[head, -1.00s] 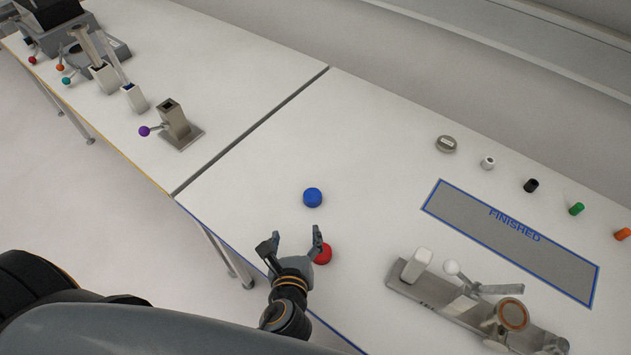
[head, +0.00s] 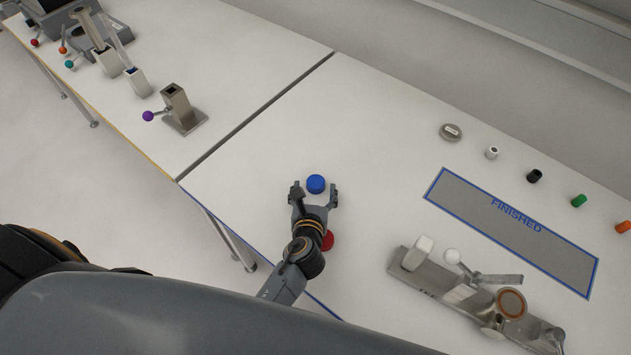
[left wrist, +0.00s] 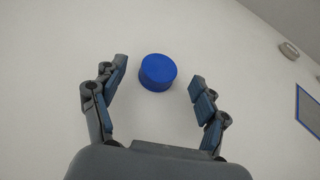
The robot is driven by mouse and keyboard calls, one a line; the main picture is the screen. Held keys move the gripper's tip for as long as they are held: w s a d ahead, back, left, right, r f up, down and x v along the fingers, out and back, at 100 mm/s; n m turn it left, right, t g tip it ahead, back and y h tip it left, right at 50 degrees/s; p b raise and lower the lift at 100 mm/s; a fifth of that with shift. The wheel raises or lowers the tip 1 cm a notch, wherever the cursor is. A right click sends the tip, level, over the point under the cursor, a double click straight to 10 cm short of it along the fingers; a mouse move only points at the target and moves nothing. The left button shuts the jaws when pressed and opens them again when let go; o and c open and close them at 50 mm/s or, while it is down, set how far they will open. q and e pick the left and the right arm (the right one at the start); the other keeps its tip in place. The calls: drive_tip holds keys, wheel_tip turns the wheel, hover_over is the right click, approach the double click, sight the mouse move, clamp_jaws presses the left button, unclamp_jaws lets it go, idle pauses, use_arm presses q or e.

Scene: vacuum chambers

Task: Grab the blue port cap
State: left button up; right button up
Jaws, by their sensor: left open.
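The blue port cap (head: 316,184) is a short round cylinder standing on the white table. My left gripper (head: 314,190) is open, with its fingertips at the near side of the cap in the head view. In the left wrist view the cap (left wrist: 158,72) lies ahead, between the lines of the two spread fingers and slightly beyond the tips (left wrist: 158,72). Neither finger appears to touch it. My right gripper is not in view.
A red cap (head: 328,240) is partly hidden behind my left gripper. A metal fixture (head: 430,275) and the FINISHED mat (head: 570,262) lie to the right. Several small coloured parts line the back, such as a black one (head: 534,176). The table around the blue cap is clear.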

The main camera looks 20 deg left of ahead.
sight(316, 184)
use_arm(q)
drive_tip(key=x, duration=0.2)
drive_tip(key=shift+w+f, duration=0.2)
drive_tip(key=shift+w, duration=0.15)
drive_tip(key=c, duration=0.9)
drive_tip(key=shift+s+r, duration=0.1)
